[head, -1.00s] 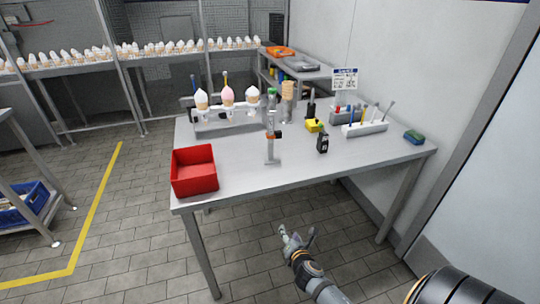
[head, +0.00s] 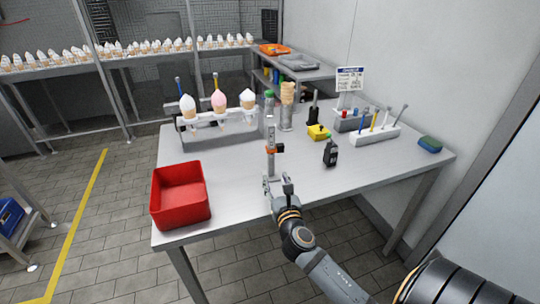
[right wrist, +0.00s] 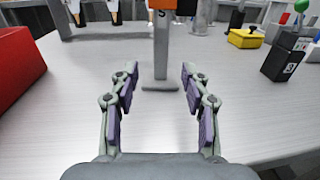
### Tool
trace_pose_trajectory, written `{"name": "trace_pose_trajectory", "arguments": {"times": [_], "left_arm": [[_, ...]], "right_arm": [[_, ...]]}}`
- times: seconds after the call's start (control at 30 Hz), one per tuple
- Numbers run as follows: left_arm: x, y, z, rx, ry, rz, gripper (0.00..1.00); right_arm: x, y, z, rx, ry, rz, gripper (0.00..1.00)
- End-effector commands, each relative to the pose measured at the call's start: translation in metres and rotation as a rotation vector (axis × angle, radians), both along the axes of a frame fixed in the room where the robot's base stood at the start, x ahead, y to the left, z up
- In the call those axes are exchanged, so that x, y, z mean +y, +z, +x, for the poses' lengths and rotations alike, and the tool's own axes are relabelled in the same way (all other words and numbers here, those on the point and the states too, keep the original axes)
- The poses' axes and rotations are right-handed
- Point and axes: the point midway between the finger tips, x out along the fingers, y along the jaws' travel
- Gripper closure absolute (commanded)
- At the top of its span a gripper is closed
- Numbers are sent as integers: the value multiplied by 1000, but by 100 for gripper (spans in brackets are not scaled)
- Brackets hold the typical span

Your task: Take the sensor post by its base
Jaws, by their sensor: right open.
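The sensor post (head: 271,160) stands upright on the metal table, a grey column with an orange and black block partway up. In the right wrist view its column (right wrist: 161,55) rises from a flat base plate (right wrist: 160,86) on the tabletop. My right gripper (head: 278,184) is open at the table's front edge, just short of the post. In the right wrist view its two fingers (right wrist: 159,88) are spread, with the base lying ahead between their tips. No contact shows. The post's top is out of the right wrist view. My left gripper is not in view.
A red bin (head: 181,196) stands at the table's front left. The table's front right is clear.

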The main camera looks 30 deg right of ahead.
Motion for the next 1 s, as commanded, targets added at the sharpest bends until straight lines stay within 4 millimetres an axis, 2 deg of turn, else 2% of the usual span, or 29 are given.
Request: {"name": "trace_pose_trajectory", "arguments": {"times": [0.07, 0.17, 0.37, 0.47, 0.67, 0.93, 1.0], "left_arm": [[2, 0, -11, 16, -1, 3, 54], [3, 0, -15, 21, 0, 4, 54], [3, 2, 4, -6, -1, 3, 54], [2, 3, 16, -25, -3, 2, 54], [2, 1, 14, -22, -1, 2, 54], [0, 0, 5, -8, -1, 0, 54], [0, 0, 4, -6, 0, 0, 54]], "right_arm": [[-6, 2, 15, -2, -1, -2, 53], [-10, 1, 27, -1, 0, 0, 53], [-13, 1, 33, -1, 0, 1, 53], [-19, 1, 47, -2, 0, 0, 53], [-30, 0, 75, 0, 0, 1, 53], [-32, -1, 79, 1, 1, 1, 53], [-32, -1, 79, 1, 1, 1, 62]]}}
